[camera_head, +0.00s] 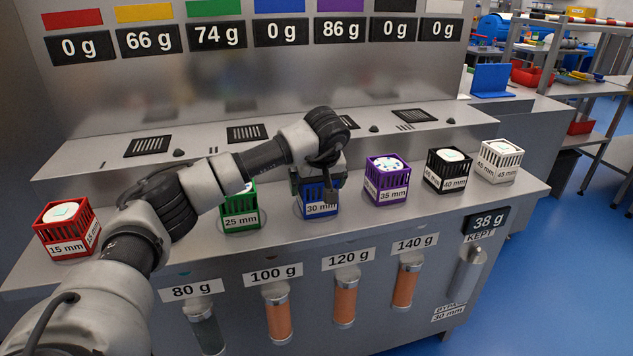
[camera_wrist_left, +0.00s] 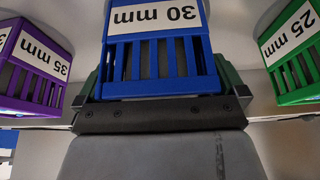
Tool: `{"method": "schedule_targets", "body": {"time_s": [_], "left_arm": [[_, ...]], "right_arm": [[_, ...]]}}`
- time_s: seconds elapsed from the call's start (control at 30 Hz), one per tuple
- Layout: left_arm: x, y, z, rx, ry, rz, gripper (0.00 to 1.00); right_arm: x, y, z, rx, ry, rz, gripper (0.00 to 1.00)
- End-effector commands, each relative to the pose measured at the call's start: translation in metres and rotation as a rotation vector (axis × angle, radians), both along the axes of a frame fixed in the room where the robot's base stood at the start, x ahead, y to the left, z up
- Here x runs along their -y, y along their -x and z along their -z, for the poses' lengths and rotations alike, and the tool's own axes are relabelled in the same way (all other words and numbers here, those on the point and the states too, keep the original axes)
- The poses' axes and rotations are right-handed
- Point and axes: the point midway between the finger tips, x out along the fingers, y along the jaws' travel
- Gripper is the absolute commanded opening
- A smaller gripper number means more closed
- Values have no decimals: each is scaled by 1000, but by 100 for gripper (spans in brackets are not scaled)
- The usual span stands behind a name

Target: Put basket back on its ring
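The blue basket (camera_head: 320,202), labelled 30 mm, is upright at its ring (camera_head: 304,214) on the bench; I cannot tell whether it rests fully on it. My left gripper (camera_head: 318,178) reaches it from above and behind. In the left wrist view the blue basket (camera_wrist_left: 160,65) fills the space between the two fingers (camera_wrist_left: 160,85), which lie close against its sides, so the gripper looks shut on it. The gripper hides the basket's top. My right gripper is in no view.
Green (camera_head: 240,210) and purple (camera_head: 386,182) baskets stand close on either side. Red (camera_head: 68,230), black (camera_head: 449,172) and white (camera_head: 497,163) baskets stand farther along. My left arm crosses above the bench. The blue display (camera_head: 280,33) reads 0 g.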

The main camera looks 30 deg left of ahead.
Motion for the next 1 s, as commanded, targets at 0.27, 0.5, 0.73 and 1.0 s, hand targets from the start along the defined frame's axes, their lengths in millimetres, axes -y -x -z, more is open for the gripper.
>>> {"method": "schedule_targets", "body": {"time_s": [0.27,0.5,0.73,1.0], "left_arm": [[0,0,-3,1,1,-1,100],[11,8,-39,5,0,2,100],[26,21,-84,4,-1,2,100],[34,29,-112,0,0,0,100]], "right_arm": [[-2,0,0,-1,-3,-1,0],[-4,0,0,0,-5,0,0],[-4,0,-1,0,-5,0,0],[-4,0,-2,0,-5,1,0]]}}
